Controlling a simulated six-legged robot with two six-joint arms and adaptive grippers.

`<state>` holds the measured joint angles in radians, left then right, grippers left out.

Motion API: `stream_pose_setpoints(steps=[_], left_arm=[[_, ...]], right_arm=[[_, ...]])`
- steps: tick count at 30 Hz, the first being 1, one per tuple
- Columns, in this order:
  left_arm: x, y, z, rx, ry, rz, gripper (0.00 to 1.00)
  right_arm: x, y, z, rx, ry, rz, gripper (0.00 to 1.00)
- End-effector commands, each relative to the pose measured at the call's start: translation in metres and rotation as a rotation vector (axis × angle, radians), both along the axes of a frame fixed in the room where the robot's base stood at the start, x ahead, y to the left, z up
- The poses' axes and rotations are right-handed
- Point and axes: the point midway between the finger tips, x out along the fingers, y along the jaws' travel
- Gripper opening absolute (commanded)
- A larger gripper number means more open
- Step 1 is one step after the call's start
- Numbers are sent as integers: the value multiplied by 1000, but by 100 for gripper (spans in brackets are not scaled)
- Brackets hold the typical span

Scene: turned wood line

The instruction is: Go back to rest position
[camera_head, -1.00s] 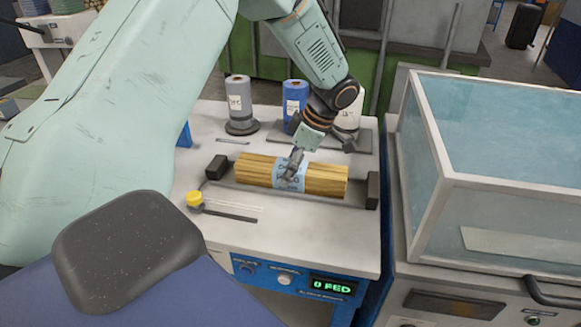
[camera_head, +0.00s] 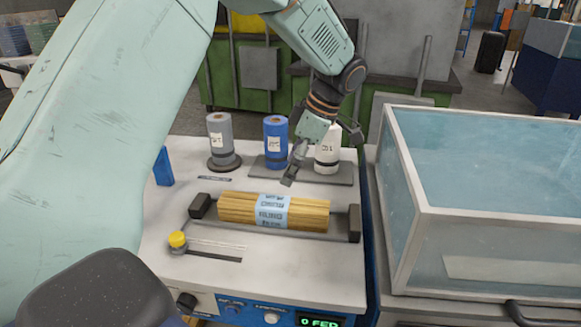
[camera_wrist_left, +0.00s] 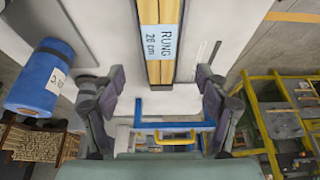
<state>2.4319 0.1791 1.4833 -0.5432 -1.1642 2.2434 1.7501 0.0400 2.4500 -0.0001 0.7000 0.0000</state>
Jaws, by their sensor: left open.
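My left gripper (camera_head: 320,158) is open and empty, above the worktop behind the bundle and in front of the spools. In the left wrist view its two fingers (camera_wrist_left: 160,82) stand wide apart with nothing between them. The bundle of wooden rods (camera_head: 235,207) has a pale blue label and lies in a dark cradle (camera_head: 354,222) between two end blocks. In the wrist view the bundle (camera_wrist_left: 149,12) shows at the top with its label reading "RUNG 26 cm", clear of the fingers. My right gripper is not in view.
A grey spool (camera_head: 221,135), a blue spool (camera_head: 276,138) and a white spool (camera_head: 327,150) stand at the back of the worktop. A yellow knob (camera_head: 177,239) is at front left. A large glass-sided tank (camera_head: 405,215) stands close on the right.

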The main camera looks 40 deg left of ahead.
Motion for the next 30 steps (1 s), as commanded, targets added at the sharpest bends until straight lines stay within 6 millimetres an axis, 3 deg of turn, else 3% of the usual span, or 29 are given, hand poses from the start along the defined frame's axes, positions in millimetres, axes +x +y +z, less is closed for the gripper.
stream_pose_setpoints(steps=[8, 28, 30], left_arm=[[-3, 4, -12, -1, 2, 0, 75], [-24, 41, -116, -2, 2, 1, 75], [-22, 40, -96, 0, -5, -1, 75]], right_arm=[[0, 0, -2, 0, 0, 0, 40], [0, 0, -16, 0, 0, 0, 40], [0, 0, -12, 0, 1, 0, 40]])
